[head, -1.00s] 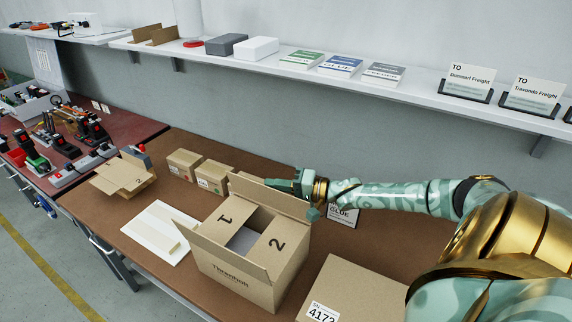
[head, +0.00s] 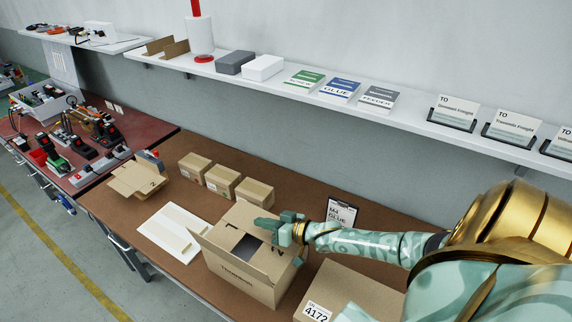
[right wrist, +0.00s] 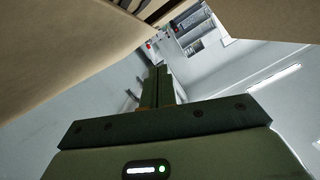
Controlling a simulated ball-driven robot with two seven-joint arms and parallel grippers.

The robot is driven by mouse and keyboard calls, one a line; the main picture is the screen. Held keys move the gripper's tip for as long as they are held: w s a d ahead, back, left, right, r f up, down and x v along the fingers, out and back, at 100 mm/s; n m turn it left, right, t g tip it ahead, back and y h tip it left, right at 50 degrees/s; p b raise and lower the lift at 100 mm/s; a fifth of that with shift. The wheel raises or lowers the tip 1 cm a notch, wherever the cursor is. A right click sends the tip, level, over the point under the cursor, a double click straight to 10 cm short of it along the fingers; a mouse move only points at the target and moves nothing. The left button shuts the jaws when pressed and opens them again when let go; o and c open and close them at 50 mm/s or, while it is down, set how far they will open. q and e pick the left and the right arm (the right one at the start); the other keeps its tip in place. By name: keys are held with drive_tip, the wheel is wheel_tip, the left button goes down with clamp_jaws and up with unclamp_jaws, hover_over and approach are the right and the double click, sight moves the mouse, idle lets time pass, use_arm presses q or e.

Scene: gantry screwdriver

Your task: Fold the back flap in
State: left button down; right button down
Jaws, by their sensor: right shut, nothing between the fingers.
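An open cardboard box (head: 238,284) stands on the brown bench in the head view, its front flap leaning outward. Its dark opening shows in the middle, with a "2" on the flap at the right. The back flap (head: 240,214) lies low at the back edge, beside my gripper; its exact angle is hard to tell. My right gripper (head: 266,226) is shut and empty, over the back right of the box, hiding part of it. In the right wrist view its fingers (right wrist: 160,88) are together, with cardboard close above. My left gripper is out of view.
A closed box labelled 4172 (head: 345,290) stands to the right. Several small boxes (head: 222,180) stand behind, and a white board (head: 175,232) lies left. A shelf (head: 300,92) runs along the wall.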

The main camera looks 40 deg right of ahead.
sight(262, 237)
drive_tip(key=shift+s+a+f+n+h, duration=0.1)
drive_tip(key=shift+a+f+n+h, duration=0.2)
drive_tip(key=shift+f+n, duration=0.3)
drive_tip(key=shift+s+a+f+n+h, duration=0.1)
drive_tip(key=shift+a+f+n+h, duration=0.15)
drive_tip(key=shift+f+n, duration=0.35)
drive_tip(key=shift+a+f, duration=0.15)
drive_tip(key=shift+f, duration=0.3)
wheel_tip(262, 237, up, 5)
drive_tip(key=p, duration=0.4)
drive_tip(key=shift+f, duration=0.2)
drive_tip(key=v, duration=0.3)
drive_tip(key=p+v, duration=0.1)
drive_tip(key=v, duration=0.5)
drive_tip(key=shift+s+f, duration=0.3)
drive_tip(key=shift+s, duration=0.2)
